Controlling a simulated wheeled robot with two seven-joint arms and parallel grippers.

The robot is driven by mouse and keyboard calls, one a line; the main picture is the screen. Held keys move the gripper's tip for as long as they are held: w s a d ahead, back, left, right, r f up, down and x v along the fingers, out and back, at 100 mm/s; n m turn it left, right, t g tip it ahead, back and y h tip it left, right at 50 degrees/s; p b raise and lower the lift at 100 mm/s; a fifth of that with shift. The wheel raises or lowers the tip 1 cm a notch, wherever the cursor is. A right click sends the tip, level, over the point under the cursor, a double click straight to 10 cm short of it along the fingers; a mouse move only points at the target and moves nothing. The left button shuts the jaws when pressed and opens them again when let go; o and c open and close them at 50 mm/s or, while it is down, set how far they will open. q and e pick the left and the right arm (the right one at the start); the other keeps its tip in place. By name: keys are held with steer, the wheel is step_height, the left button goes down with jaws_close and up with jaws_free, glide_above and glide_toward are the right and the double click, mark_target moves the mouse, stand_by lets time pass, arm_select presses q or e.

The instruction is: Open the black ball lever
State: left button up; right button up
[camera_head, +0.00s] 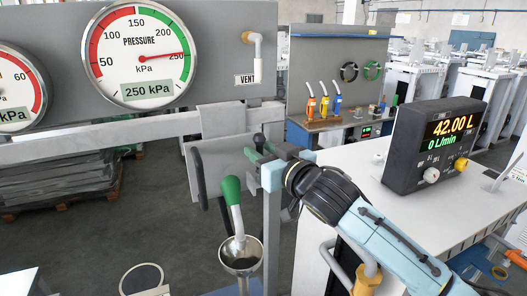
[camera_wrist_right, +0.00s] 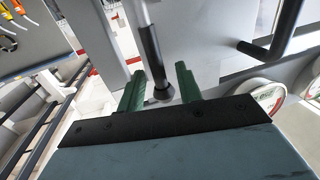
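The black ball lever (camera_head: 259,139) shows in the head view as a small dark knob in front of a grey panel, right at my right gripper. In the right wrist view its dark rod and ball end (camera_wrist_right: 161,90) come down from the top and end between the two green fingers. My right gripper (camera_head: 262,155) is open, with its fingers (camera_wrist_right: 160,90) on either side of the ball. There is a gap at the left finger; the ball lies close to the right finger, and contact is unclear. My left gripper is not in view.
A black bar handle (camera_head: 200,178) stands left of the lever. A green-gripped nozzle (camera_head: 231,190) sits in a metal funnel (camera_head: 241,254) below. Pressure gauges (camera_head: 140,55) hang upper left. A display box (camera_head: 435,145) stands on the white counter at right.

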jaws_close()
steer(key=shift+f, duration=0.1)
